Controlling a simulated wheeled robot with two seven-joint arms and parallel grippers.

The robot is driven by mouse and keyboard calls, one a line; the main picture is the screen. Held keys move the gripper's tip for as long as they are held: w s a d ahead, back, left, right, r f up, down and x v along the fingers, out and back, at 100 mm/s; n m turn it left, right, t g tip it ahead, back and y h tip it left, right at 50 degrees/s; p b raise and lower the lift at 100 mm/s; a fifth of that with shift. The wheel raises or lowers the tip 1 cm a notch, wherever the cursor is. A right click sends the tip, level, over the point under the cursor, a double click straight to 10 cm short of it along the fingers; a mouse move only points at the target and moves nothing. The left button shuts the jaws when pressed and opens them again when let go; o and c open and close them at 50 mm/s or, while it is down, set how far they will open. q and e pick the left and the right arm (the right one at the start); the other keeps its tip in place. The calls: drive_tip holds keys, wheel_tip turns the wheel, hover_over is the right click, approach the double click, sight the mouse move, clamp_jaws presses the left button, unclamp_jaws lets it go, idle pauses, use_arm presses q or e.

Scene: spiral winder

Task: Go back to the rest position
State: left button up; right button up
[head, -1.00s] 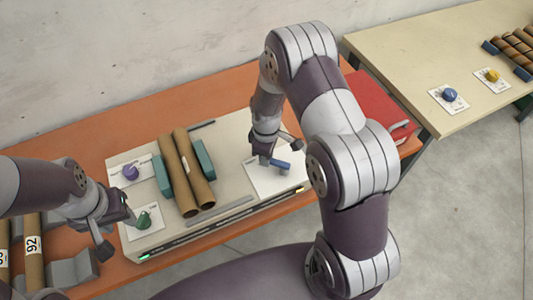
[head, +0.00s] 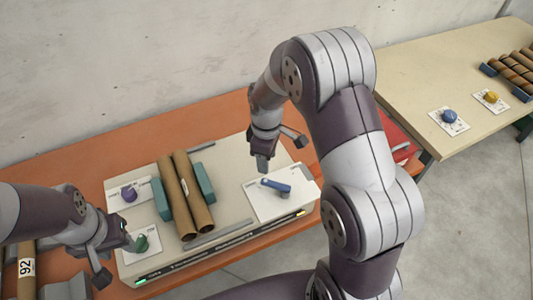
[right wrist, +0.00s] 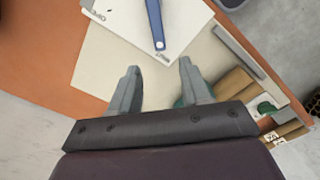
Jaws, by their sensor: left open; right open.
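My right gripper (head: 263,163) is open and empty above the machine's cream top, up and left of the blue lever (head: 275,186) on its white plate. In the right wrist view its two fingers (right wrist: 158,85) are apart with nothing between them, and the blue lever (right wrist: 155,22) lies beyond them. My left gripper (head: 118,260) is open near the green knob (head: 141,243) at the machine's front left corner. Whether it touches the knob is hard to tell.
The winder (head: 228,238) carries two brown tubes (head: 187,195) between teal blocks and a purple knob (head: 129,194). It stands on an orange table (head: 70,170). A red object (head: 402,140) is partly behind my right arm. A beige table (head: 440,65) holds blue and yellow knobs and several tubes.

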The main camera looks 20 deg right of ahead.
wheel_tip(320, 180, up, 3)
idle(0.6)
drive_tip(key=s+r+m+t, duration=0.1)
drive_tip(key=s+m, duration=0.8)
drive_tip(key=s, duration=0.4)
drive_tip(key=shift+s+a+r+m, duration=0.3)
drive_tip(key=shift+r+m, duration=0.1)
drive_tip(key=shift+s, duration=0.1)
